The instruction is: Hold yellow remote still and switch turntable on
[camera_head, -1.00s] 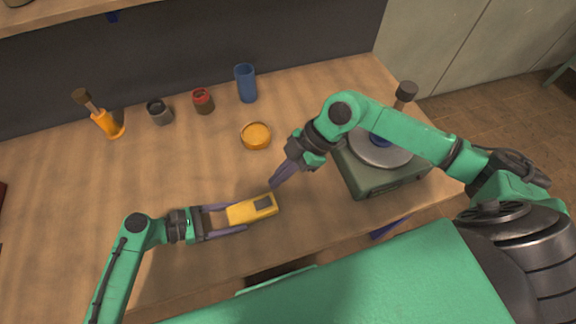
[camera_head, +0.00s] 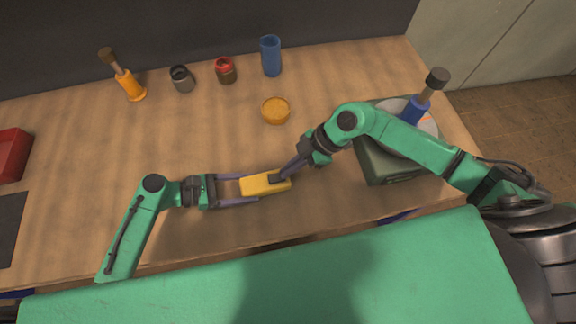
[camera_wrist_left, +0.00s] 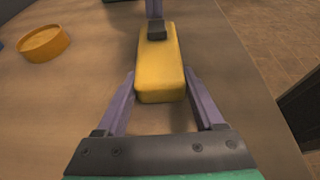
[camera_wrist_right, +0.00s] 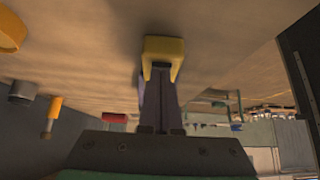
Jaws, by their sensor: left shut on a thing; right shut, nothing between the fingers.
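The yellow remote (camera_head: 256,186) lies on the wooden table, and it also shows in the left wrist view (camera_wrist_left: 161,75). My left gripper (camera_head: 250,188) is shut on its sides near one end. A dark block (camera_wrist_left: 156,31) sits on the remote's far end. My right gripper (camera_head: 281,177) is shut and empty, its fingertips pointing down at that dark block and seemingly touching it. In the right wrist view the remote's yellow end (camera_wrist_right: 165,46) is just beyond the shut fingers. The grey-green turntable (camera_head: 388,172) stands at the right, its disc partly hidden by my right arm.
A blue-handled brush (camera_head: 416,108) stands on the turntable. An orange dish (camera_head: 275,110) lies mid-table. An orange-handled brush (camera_head: 130,88), grey jar (camera_head: 182,79), red-topped jar (camera_head: 225,71) and blue cup (camera_head: 270,56) line the back. A red container (camera_head: 10,155) is at far left.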

